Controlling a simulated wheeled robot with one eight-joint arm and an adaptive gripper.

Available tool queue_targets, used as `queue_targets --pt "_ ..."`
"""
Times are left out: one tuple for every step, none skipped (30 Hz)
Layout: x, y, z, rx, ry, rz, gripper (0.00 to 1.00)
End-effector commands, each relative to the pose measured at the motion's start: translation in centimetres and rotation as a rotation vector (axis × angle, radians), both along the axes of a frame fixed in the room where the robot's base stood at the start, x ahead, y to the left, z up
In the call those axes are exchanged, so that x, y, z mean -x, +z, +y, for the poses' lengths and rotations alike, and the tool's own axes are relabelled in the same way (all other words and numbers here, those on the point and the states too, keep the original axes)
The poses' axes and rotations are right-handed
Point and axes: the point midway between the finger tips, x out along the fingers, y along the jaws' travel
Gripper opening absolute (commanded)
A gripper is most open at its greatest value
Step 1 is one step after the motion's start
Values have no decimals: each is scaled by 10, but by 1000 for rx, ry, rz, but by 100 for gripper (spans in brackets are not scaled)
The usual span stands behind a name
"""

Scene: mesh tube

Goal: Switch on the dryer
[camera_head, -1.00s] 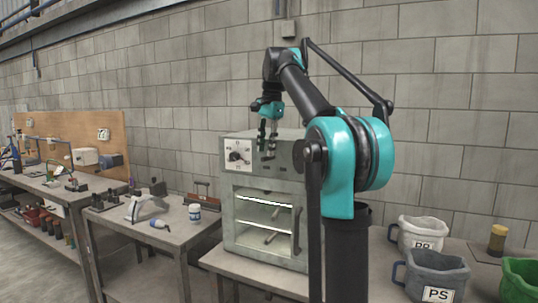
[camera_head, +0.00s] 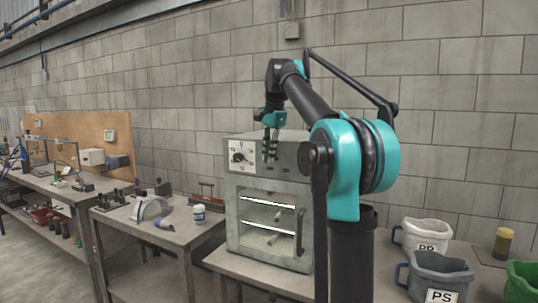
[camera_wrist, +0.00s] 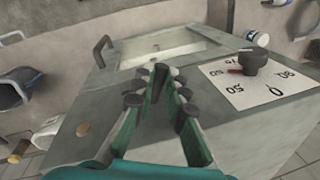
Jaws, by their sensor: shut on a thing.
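The dryer (camera_head: 232,205) is a grey box on a table, with a glass-fronted door and a control panel above it. A black dial (camera_head: 240,157) sits on a white scale at the panel's left; in the wrist view the dial (camera_wrist: 254,62) has a red pointer. My gripper (camera_head: 270,152) is at the panel, to the right of the dial. In the wrist view my gripper (camera_wrist: 160,82) has its fingers closed together around a small dark part (camera_wrist: 158,83) on the panel, which looks like a switch. The fingers hide most of it.
The door handle (camera_head: 300,230) stands out at the door's right edge.

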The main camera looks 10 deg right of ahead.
Motion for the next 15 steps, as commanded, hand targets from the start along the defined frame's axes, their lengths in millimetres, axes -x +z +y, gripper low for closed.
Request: queue_targets --pt "0 0 0 0 1 0 0" --pt "0 0 0 -1 2 0 0" --pt "0 0 0 0 6 0 0" --pt "0 0 0 0 9 0 0" --pt "1 0 -1 0 14 0 0" --pt "1 0 -1 0 23 0 0" --pt "1 0 -1 0 34 0 0" --pt "2 0 -2 -1 43 0 0" --pt "2 0 -2 0 60 0 0" --pt "3 0 -2 0 74 0 0" --pt "3 0 -3 0 90 0 0" --pt "4 0 -4 0 115 0 0" --pt "5 0 -4 -1 134 0 0" --pt "5 0 -5 -1 157 0 0" --pt "6 0 -6 -1 187 -1 0"
